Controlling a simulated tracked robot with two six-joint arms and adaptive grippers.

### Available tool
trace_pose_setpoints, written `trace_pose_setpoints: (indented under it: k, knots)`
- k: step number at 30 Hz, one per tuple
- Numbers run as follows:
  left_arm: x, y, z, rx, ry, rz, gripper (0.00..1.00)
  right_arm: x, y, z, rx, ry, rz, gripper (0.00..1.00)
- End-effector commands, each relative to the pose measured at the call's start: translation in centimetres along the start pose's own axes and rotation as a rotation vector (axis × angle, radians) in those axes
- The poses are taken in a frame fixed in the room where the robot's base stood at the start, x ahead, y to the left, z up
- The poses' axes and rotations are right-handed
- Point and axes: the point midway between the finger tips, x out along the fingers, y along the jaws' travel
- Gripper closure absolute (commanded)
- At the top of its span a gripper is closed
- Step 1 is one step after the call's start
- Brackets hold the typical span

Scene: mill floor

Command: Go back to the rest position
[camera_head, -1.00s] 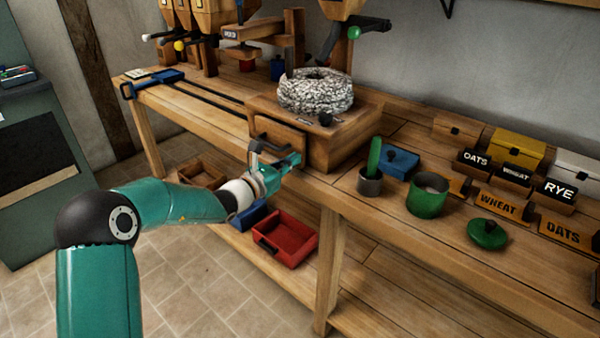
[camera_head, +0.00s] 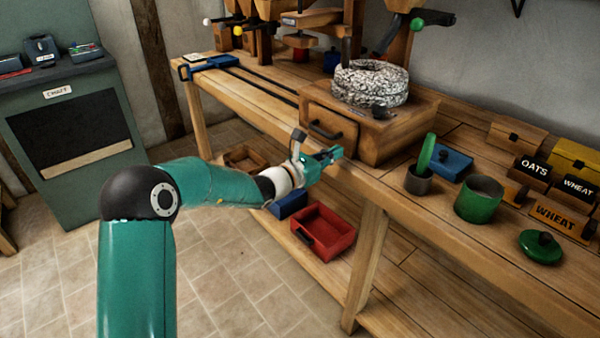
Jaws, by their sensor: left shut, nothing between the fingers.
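My left arm reaches in from the lower left. My left gripper (camera_head: 328,156) is shut and empty. In the picture it sits just in front of the bench's front edge, below the black handle of the wooden drawer box (camera_head: 365,138). It looks apart from the handle. The speckled millstone (camera_head: 370,83) lies on top of that box. My right gripper is not in view.
The wooden bench (camera_head: 405,205) holds a green pot (camera_head: 479,199), a green lid (camera_head: 541,247), a blue box (camera_head: 452,164) and grain signs. A red tray (camera_head: 322,231) lies on the lower shelf. The tiled floor (camera_head: 240,290) at left is clear. A green cabinet (camera_head: 75,145) stands behind.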

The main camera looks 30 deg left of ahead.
Motion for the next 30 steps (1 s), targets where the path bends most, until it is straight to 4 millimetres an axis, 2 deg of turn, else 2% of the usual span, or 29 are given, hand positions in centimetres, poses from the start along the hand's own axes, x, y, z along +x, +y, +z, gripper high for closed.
trace_pose_setpoints:
  k: [1,9,15,21,25,28,30]
  knots:
    - [-0.7,0.0,-0.3,0.0,0.001,-0.002,1.0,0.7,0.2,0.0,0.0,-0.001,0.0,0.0]
    - [-6.9,0.2,-0.2,-0.001,0.005,0.0,1.0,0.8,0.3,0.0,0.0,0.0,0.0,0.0]
    - [-9.6,0.2,-0.3,-0.001,0.006,-0.001,1.0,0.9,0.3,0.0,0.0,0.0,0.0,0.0]
    - [-10.5,0.1,-0.2,-0.001,0.005,-0.002,1.0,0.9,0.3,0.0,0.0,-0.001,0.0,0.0]
    - [-9.9,-0.7,-0.6,-0.008,0.009,-0.021,1.0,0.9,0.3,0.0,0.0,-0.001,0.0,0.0]
    - [-8.8,-2.5,-2.8,-0.04,0.037,-0.061,1.0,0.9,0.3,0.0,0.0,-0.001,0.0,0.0]
    - [-8.1,-4.8,-5.2,-0.069,0.075,-0.11,1.0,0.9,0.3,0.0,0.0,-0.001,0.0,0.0]
